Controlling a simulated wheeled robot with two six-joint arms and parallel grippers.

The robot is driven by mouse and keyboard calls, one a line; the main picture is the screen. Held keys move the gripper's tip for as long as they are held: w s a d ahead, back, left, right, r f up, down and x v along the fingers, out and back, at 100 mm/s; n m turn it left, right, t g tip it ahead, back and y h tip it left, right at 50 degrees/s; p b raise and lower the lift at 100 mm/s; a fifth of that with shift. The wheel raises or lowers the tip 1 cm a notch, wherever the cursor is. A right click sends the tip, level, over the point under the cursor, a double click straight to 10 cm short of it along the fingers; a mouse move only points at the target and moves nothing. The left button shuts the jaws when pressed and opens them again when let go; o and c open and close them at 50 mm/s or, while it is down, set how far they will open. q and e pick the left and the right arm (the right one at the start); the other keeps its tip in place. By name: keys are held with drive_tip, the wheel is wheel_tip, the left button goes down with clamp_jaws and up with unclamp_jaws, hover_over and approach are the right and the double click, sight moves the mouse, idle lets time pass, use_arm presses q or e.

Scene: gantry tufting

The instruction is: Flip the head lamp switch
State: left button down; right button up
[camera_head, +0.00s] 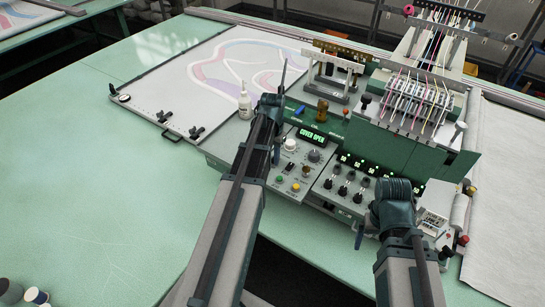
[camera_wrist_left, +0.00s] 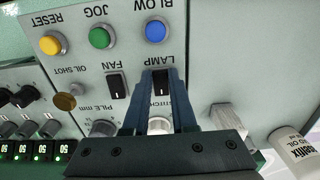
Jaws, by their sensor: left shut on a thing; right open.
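The head lamp switch is the black rocker marked LAMP (camera_wrist_left: 161,80) in the left wrist view, where the panel shows upside down. My left gripper (camera_wrist_left: 162,92) has its blue-grey fingers on either side of this rocker, close in, and is shut on it. In the head view, my left gripper (camera_head: 276,157) points down at the control panel (camera_head: 308,172), and my own arm hides most of the switch. Which way the rocker is tilted I cannot tell. My right gripper (camera_head: 359,237) is open and empty near the front edge of the machine.
The FAN rocker (camera_wrist_left: 117,85) sits close beside LAMP. The blue BLOW button (camera_wrist_left: 155,30), green JOG button (camera_wrist_left: 99,38) and a knob (camera_wrist_left: 160,125) are near. A white oil bottle (camera_head: 245,104) stands behind. The green table (camera_head: 110,190) at left is mostly clear.

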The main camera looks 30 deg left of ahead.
use_arm(q)
drive_tip(key=shift+w+g, duration=0.45)
drive_tip(key=shift+g, duration=0.15)
drive_tip(key=shift+w+g, duration=0.1)
drive_tip(key=shift+g, duration=0.6)
drive_tip(key=shift+r+b, duration=0.1)
drive_tip(key=shift+b, duration=0.2)
drive_tip(key=c, duration=0.7)
unclamp_jaws()
